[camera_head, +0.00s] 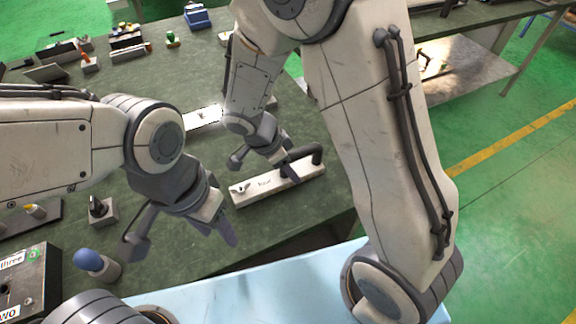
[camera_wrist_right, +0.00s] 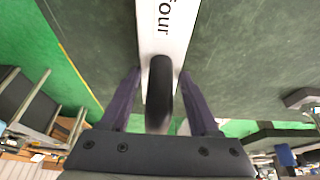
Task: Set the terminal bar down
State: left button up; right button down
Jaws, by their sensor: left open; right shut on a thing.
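The terminal bar is a long white bar (camera_head: 252,190) with a black curved handle (camera_head: 312,150) and a small wing-nut-like part at its left end. It is over the green table near the front edge; I cannot tell whether it touches. My right gripper (camera_head: 288,168) is shut on the bar's black handle. In the right wrist view the handle (camera_wrist_right: 160,92) is between the fingers, and the white bar (camera_wrist_right: 166,40) reads "Four". My left gripper (camera_head: 226,225) is open and empty, left of the bar and apart from it.
A black box (camera_head: 36,280) with word labels, a blue-topped peg (camera_head: 90,260) and a small block with a black knob (camera_head: 101,209) are at the left. A bright white plate (camera_head: 203,119) lies behind. Several small parts stand at the back. The green table (camera_head: 270,225) is clear before the bar.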

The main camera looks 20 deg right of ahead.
aim_at(272, 179)
jog(key=shift+f, duration=0.2)
jog(key=shift+f+b, duration=0.1)
jog(key=shift+b, duration=0.2)
jog(key=shift+c, duration=0.6)
grip_release()
jog(key=shift+a+r+p, duration=0.15)
jog(key=shift+r+p, duration=0.15)
jog(key=shift+r, duration=0.2)
jog(key=v, duration=1.1)
jog(key=shift+r, duration=0.15)
jog(key=shift+s, duration=0.1)
